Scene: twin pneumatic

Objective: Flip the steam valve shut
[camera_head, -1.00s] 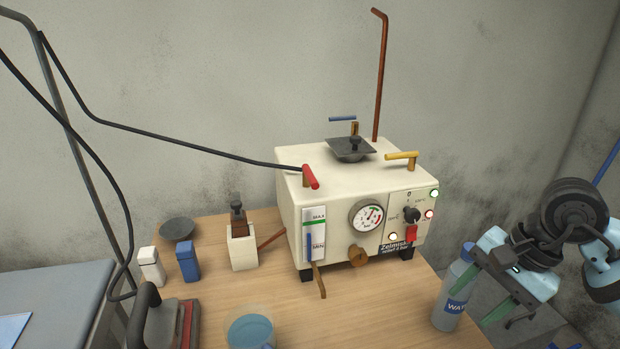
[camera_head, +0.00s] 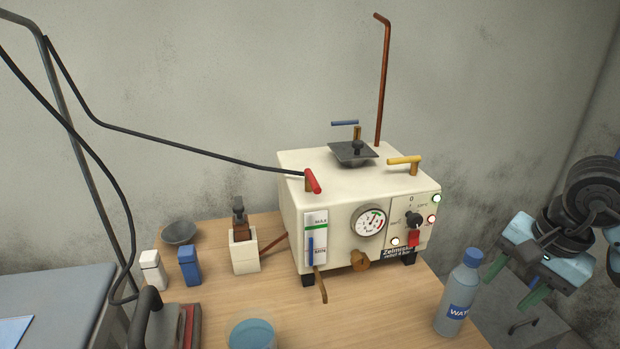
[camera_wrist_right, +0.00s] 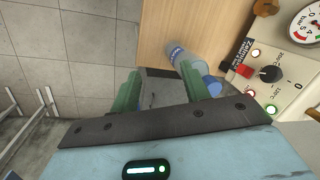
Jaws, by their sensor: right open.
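A cream steam generator box (camera_head: 342,188) stands on a wooden table. On its top are a red-handled valve (camera_head: 312,181) at the front left where a black hose ends, a blue-handled valve (camera_head: 345,123) at the back, and a yellow-handled valve (camera_head: 404,160) at the right. No label shows which is the steam valve. My right gripper (camera_head: 514,280) is open and empty, right of the box and lower than its top, beyond the table's right edge. Its green fingers also show in the right wrist view (camera_wrist_right: 160,78). My left gripper is out of view.
A copper pipe (camera_head: 382,85) rises behind the box. A black hose (camera_head: 190,147) crosses at the left.

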